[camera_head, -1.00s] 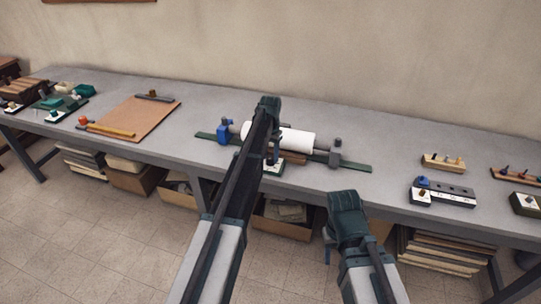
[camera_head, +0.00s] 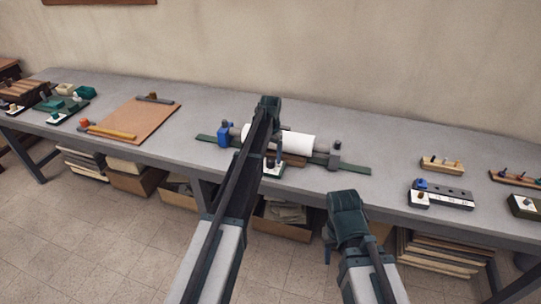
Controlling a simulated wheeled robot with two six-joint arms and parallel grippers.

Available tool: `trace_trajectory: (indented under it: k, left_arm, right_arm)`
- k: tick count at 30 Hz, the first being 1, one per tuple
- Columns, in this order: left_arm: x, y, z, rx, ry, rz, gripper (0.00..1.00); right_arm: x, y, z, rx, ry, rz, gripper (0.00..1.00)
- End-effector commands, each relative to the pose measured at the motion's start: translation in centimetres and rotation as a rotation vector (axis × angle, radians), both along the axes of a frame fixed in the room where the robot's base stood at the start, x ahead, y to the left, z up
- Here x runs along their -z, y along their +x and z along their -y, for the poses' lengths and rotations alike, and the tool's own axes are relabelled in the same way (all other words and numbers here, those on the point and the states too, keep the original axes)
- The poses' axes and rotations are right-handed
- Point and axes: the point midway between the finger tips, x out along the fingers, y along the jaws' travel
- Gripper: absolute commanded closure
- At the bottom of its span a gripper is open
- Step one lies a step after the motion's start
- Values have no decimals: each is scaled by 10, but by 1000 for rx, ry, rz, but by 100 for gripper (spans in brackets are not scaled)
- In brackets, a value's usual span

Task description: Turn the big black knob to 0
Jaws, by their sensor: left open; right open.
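A small green-based block with a white plate (camera_head: 273,170) stands at the bench's front, below the white roller. A dark upright shape just above the plate may be the big black knob or a finger of mine; I cannot tell which. The plate's marks are too small to read. My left gripper (camera_head: 274,147) is open and hangs over this block, partly hidden by my own forearm. I cannot tell whether it touches anything. My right gripper (camera_head: 328,246) is open and empty, low in front of the bench edge.
A white roller (camera_head: 300,144) on a green rail lies behind the block. A grey strip with a blue knob (camera_head: 445,195) and a wooden peg block (camera_head: 441,164) are to the right. A clipboard (camera_head: 130,120) lies left. Boxes (camera_head: 280,220) stand under the bench.

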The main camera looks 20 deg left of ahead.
Motion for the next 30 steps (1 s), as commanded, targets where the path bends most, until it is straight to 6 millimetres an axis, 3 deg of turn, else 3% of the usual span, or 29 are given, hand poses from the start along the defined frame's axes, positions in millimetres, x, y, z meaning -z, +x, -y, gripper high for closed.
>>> trace_trajectory:
  k: [21,30]
  left_arm:
    - [-109,0,0,0,0,0,24]
    - [-124,0,0,1,0,0,24]
  right_arm:
    - [-109,0,0,0,0,0,50]
    - [-124,0,0,0,0,0,50]
